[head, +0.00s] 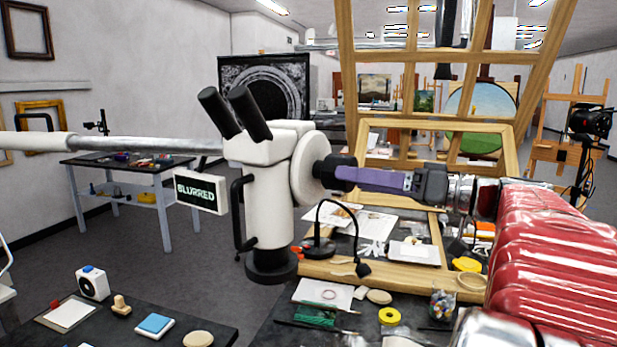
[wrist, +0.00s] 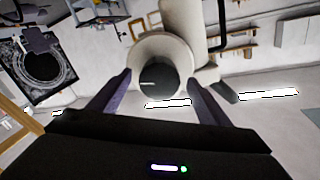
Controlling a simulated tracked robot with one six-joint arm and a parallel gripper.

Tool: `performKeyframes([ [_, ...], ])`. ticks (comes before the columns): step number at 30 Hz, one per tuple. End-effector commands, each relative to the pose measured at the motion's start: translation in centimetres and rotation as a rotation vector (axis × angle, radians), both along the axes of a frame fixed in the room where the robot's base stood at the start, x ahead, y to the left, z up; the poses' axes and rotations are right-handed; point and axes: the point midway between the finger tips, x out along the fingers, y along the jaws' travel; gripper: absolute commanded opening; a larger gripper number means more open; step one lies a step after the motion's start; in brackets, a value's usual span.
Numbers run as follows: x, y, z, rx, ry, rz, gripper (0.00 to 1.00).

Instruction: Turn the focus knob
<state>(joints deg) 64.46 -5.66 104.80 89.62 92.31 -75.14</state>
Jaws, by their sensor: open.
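A white microscope (head: 268,195) with black eyepieces hangs on a long horizontal boom. Its black focus knob (head: 325,171) sticks out of a round cream disc on its right side. In the wrist view the knob (wrist: 152,82) faces me, with a pale line across its face. My gripper (head: 352,174) comes in from the right. Its two purple fingers are open, one on each side of the knob in the wrist view. I cannot tell whether either finger touches it. A small screen (head: 199,192) on the microscope's left reads "BLURRED".
A wooden easel frame (head: 345,70) stands behind my arm. A black lamp (head: 318,245) stands on the workbench below, among papers, a yellow roll (head: 389,316) and a jar of colored bits (head: 442,304). A side table (head: 120,163) is at the left. Floor between is clear.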

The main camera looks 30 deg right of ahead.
Motion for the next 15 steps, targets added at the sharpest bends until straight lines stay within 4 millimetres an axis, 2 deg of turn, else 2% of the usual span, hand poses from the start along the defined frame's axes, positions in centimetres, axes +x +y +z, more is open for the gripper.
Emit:
performKeyframes([
  [7,2.6,1.4,0.0,0.000,0.000,0.003,0.71],
  [15,3.7,2.0,0.0,0.000,0.000,-0.001,0.71],
])
